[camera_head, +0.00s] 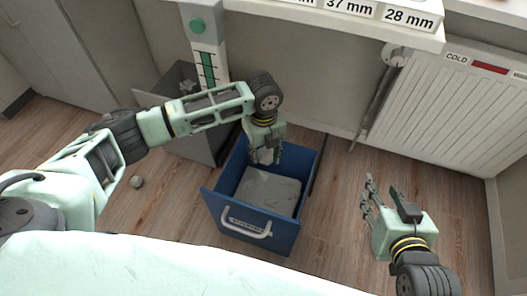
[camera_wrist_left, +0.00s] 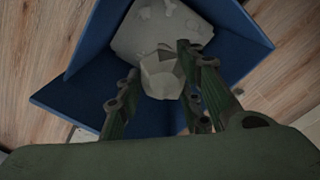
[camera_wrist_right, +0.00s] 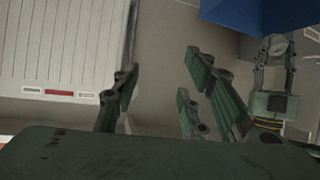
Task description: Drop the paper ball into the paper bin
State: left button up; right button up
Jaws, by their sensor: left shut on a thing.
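My left gripper (camera_head: 264,153) points down over the blue bin (camera_head: 232,209), which has a white handle and a front label too small to read. In the left wrist view its fingers are shut on a pale grey crumpled paper ball (camera_wrist_left: 163,76). The ball is above the bin's opening, with grey paper-like contents (camera_head: 268,188) below it; the gap between them is hard to judge. My right gripper (camera_head: 371,192) is open and empty, to the right of the bin, away from it.
A radiator (camera_head: 440,115) is at right, and a ledge with size labels (camera_head: 350,20) is at the back.

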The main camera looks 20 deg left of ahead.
aim_at(263, 152)
pick_arm(q)
jog(key=shift+f, duration=0.1)
pick_arm(e)
jog(key=shift+w+a+r+t+y, duration=0.2)
jog(key=shift+w+r+t+y, duration=0.1)
jog(key=shift+w+r+t, duration=0.3)
jog(key=shift+s+r, duration=0.1)
pick_arm(q)
jog(key=o, duration=0.9)
notch_tip(263, 152, up, 12)
